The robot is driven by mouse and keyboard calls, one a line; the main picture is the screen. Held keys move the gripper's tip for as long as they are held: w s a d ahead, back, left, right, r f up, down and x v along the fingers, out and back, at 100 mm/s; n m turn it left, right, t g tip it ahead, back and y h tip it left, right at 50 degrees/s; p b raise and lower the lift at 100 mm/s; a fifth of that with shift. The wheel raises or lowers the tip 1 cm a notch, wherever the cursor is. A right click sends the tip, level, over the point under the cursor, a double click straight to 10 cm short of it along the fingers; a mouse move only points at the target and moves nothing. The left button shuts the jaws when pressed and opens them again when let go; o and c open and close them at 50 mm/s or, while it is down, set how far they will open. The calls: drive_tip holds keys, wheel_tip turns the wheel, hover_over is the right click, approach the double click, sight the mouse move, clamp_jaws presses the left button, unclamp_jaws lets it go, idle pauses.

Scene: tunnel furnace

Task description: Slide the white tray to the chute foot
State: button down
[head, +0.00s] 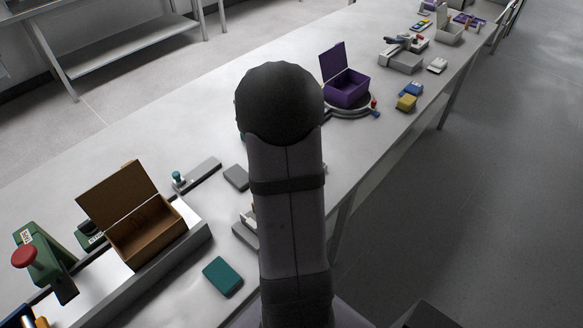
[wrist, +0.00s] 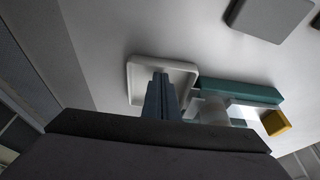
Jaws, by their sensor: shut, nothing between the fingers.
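The white tray (wrist: 133,82) is shallow with rounded corners and a raised rim in the wrist view. My gripper (wrist: 161,78) is shut and empty, with its fingers together over the tray. I cannot tell whether the fingertips touch the tray floor. My gripper and the body behind it hide the tray's near part. A long teal bar (wrist: 245,91) with pale parts below it stands close to the tray's right side; I cannot tell whether this is the chute. In the head view my arm hides the gripper, and the tray cannot be made out.
A yellow block (wrist: 275,122) lies right of the teal bar, and a grey slab (wrist: 270,14) lies beyond. In the head view, an open brown box (head: 145,232) stands left, a purple box (head: 346,90) beyond my arm, and a teal block (head: 222,276) nearer.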

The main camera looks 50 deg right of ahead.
drive_tip(key=d, duration=0.3)
drive_tip(key=shift+d, duration=0.2)
drive_tip(key=b+v, duration=0.1)
drive_tip(key=v, duration=0.9)
drive_tip(key=shift+a, duration=0.15)
drive_tip(key=a+f+n+y+p, duration=0.3)
drive_tip(key=a+n, duration=0.7)
drive_tip(key=a, duration=1)
drive_tip(key=s+a+f+n, duration=0.1)
drive_tip(key=s+a+n, duration=0.1)
drive_tip(key=a, duration=0.1)
drive_tip(key=s+a+f+n, duration=0.1)
drive_tip(key=s+a+n, duration=0.1)
drive_tip(key=a+n, duration=0.1)
drive_tip(key=s+a+f+n, duration=0.1)
drive_tip(key=s+a+n, duration=0.1)
drive_tip(key=a, duration=0.3)
drive_tip(key=shift+s+a+f+n+y, duration=0.2)
drive_tip(key=shift+s+f+n+y, duration=0.05)
drive_tip(key=shift+f+n+y, duration=0.15)
drive_tip(key=shift+s+a+f, duration=0.1)
drive_tip(key=shift+s+a, duration=0.1)
